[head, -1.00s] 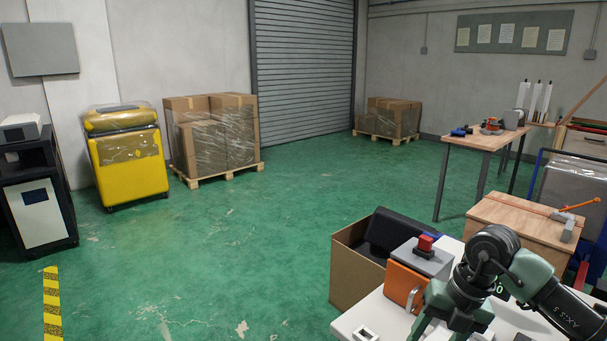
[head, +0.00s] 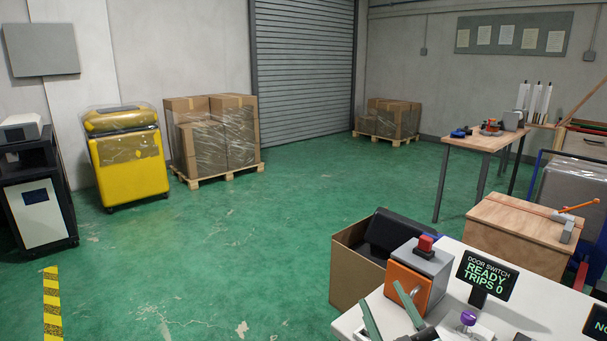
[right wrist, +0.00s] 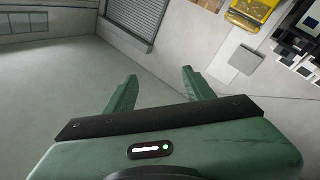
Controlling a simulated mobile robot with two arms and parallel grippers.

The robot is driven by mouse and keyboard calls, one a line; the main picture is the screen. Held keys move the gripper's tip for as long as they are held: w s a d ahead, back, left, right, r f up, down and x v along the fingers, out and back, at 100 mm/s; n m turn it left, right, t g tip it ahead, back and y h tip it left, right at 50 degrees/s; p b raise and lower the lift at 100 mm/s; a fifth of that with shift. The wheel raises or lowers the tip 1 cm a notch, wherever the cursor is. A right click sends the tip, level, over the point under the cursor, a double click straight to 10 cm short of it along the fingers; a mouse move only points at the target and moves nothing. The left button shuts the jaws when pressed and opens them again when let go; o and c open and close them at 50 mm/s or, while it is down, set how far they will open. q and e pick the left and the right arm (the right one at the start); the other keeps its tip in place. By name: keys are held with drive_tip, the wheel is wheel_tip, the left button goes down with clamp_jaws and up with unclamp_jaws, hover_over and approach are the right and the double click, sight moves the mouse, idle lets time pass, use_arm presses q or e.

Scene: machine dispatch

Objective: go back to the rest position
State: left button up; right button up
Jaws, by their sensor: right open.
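My right gripper (head: 391,318) shows at the bottom of the head view, its two green fingers apart in front of the orange and grey box. In the right wrist view the same gripper (right wrist: 160,92) has its fingers spread with nothing between them, against the floor and wall. The orange and grey switch box (head: 412,287) with a red button (head: 425,243) stands on the white table (head: 520,325). A small display (head: 486,276) beside it reads "DOOR SWITCH READY TRIPS 0". My left gripper is out of view.
An open cardboard box (head: 347,270) with a dark thing in it stands beside the table. A purple knob (head: 468,318) is on the table's front part.

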drive_tip(key=s+d+f+m+g+h, duration=0.3)
drive_tip(key=s+f+g, duration=0.1)
drive_tip(key=f, duration=0.4)
drive_tip(key=s+d+f+m+g+h, duration=0.25)
drive_tip(key=s+d+f+g, duration=0.2)
drive_tip(key=f, duration=0.45)
drive_tip(key=s+a+f+g+y, duration=0.1)
drive_tip(key=s+f+g, duration=0.35)
drive_tip(key=s, duration=0.55)
drive_tip(key=s+a+f+g+y, duration=0.1)
drive_tip(key=s+f+g, duration=0.2)
drive_tip(key=s+f, duration=0.5)
drive_tip(key=s+f+g, duration=0.2)
drive_tip(key=s+f, duration=0.1)
drive_tip(key=f, duration=2.2)
drive_tip(key=s+d+f, duration=0.3)
drive_tip(key=s+f, duration=1.2)
drive_tip(key=s, duration=0.1)
drive_tip(key=shift+s+d+g+h, duration=0.15)
drive_tip(key=shift+s+g+h, duration=0.2)
drive_tip(key=shift+g, duration=0.05)
drive_tip(key=shift+m, duration=0.25)
